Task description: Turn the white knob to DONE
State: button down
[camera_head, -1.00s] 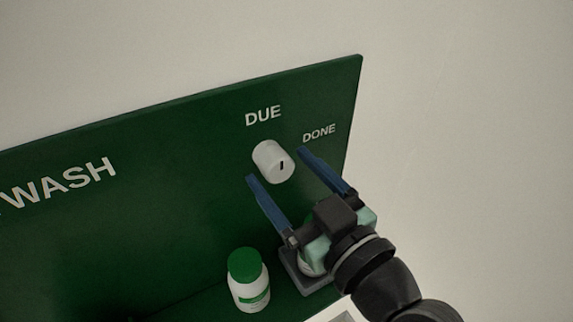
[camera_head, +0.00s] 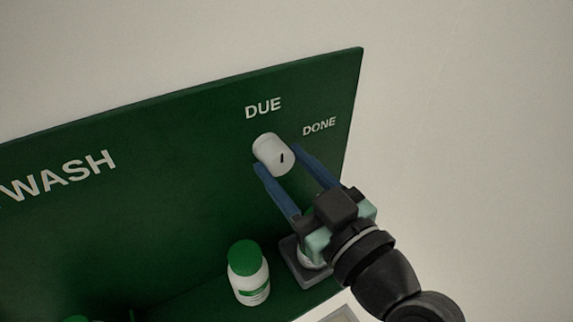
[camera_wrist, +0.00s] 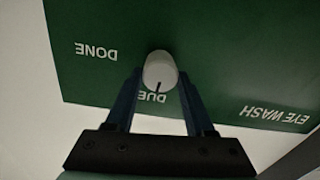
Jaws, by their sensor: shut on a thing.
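The white knob (camera_head: 272,154) sticks out of the green panel, below the DUE label (camera_head: 263,108) and left of the DONE label (camera_head: 319,127). A short dark mark shows on its front face. In the wrist view the knob (camera_wrist: 160,68) is between my fingers, and its dark mark points toward DUE (camera_wrist: 152,97), with DONE (camera_wrist: 96,52) off to the left. My gripper (camera_head: 279,160) is shut on the knob, one blue finger on each side. The fingers hide part of the knob's sides.
A white bottle with a green cap (camera_head: 248,272) stands on the ledge below the knob. A grey holder (camera_head: 301,272) with something partly hidden in it is beside it, under my gripper. The panel (camera_head: 180,200) ends just right of DONE.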

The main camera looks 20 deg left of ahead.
jog(key=m, duration=0.4)
jog(key=m+p, duration=0.1)
jog(key=m, duration=0.3)
jog(key=shift+m, duration=0.4)
jog(key=m+p, duration=0.2)
jog(key=m, duration=0.2)
jog(key=shift+w+d+m+p, duration=0.1)
jog(key=shift+m+p, duration=0.2)
jog(key=shift+m, duration=0.1)
jog(key=shift+f+m+t+p, duration=0.1)
jog(key=shift+m+t+p, duration=0.3)
jog(key=shift+m+p, duration=1.35)
jog(key=shift+m+b, duration=0.4)
jog(key=shift+m, duration=0.15)
jog(key=shift+c, duration=1.3)
grip_release()
